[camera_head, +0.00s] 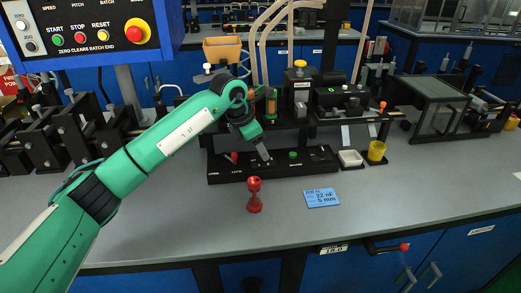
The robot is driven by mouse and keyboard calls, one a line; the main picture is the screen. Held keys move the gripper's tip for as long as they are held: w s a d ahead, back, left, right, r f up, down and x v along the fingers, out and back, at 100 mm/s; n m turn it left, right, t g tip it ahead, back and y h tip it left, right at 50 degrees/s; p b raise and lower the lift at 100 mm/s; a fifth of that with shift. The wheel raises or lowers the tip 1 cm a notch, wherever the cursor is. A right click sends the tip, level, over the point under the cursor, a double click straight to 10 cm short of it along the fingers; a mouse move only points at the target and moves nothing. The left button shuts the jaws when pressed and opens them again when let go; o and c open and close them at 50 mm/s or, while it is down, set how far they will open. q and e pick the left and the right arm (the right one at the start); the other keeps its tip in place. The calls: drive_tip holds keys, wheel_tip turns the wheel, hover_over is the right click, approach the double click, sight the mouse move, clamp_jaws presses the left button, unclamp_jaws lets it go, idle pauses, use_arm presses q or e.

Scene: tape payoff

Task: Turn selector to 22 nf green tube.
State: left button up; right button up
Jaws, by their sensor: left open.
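My left arm reaches in from the left. My left gripper (263,152) is open and points down at the black control strip (222,178) at the front of the machine. A small red lever (234,157) is on the strip just left of the gripper, and a green button (292,155) is to its right. I cannot tell which part is the selector; the gripper may hide it. An upright green and orange tube (271,104) stands behind the gripper. A blue card (321,198) on the bench reads "22 nF 5 mm". My right gripper is not in view.
A red spool-shaped piece (254,196) stands on the bench in front of the strip. A blue control box (90,30) hangs at upper left. The front bench is mostly clear.

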use_arm(q)
drive_tip(key=shift+x, duration=0.95)
drive_tip(key=shift+c, duration=0.2)
drive_tip(key=c, duration=0.9)
